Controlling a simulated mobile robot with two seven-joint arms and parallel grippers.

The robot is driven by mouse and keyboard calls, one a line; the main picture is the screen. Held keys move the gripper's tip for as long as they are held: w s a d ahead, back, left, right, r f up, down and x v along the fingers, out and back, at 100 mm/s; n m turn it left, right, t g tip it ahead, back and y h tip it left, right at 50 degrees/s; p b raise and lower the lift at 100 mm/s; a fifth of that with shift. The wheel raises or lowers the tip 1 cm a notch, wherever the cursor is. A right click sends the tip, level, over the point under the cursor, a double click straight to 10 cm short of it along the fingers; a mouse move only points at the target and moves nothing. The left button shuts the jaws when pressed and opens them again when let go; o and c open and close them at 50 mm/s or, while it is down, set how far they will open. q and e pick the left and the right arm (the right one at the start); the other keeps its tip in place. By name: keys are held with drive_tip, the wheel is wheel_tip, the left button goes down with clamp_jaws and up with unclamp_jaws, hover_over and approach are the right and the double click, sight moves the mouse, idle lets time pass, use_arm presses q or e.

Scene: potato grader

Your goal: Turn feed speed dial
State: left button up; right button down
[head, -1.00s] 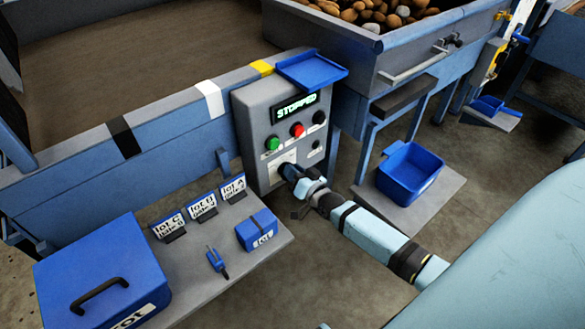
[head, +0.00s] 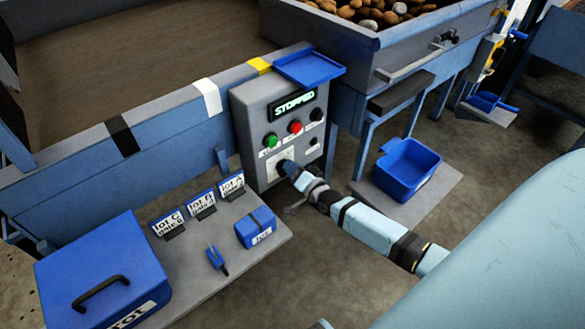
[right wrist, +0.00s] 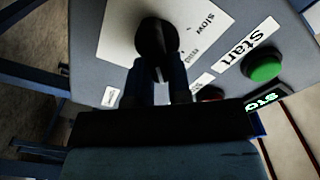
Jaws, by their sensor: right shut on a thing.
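The grey control box (head: 250,112) stands at the middle of the head view, its display reading STOPPED. The black feed speed dial (right wrist: 157,38) sits on a white plate (right wrist: 118,30) marked "slow" in the right wrist view. My right gripper (right wrist: 160,75) is shut on the dial, its two fingers on either side of the dial's grip. In the head view my right gripper (head: 288,168) reaches the box's lower front and hides the dial. My left gripper is not in view.
A green Start button (head: 271,141) and a red button (head: 295,127) sit above the dial plate. A low shelf (head: 200,285) holds lot cards, a small blue box (head: 256,228) and a large blue box (head: 100,270). A blue bin (head: 408,170) stands at right.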

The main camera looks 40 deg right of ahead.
drive_tip(key=c, duration=1.1)
unclamp_jaws()
drive_tip(key=shift+o, duration=0.2)
use_arm(q)
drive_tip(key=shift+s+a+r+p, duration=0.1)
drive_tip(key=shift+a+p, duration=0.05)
drive_tip(key=shift+p, duration=0.75)
use_arm(e)
drive_tip(key=s+d, duration=0.1)
drive_tip(key=s, duration=1.2)
drive_tip(key=shift+s, duration=0.4)
drive_tip(key=shift+s, duration=0.1)
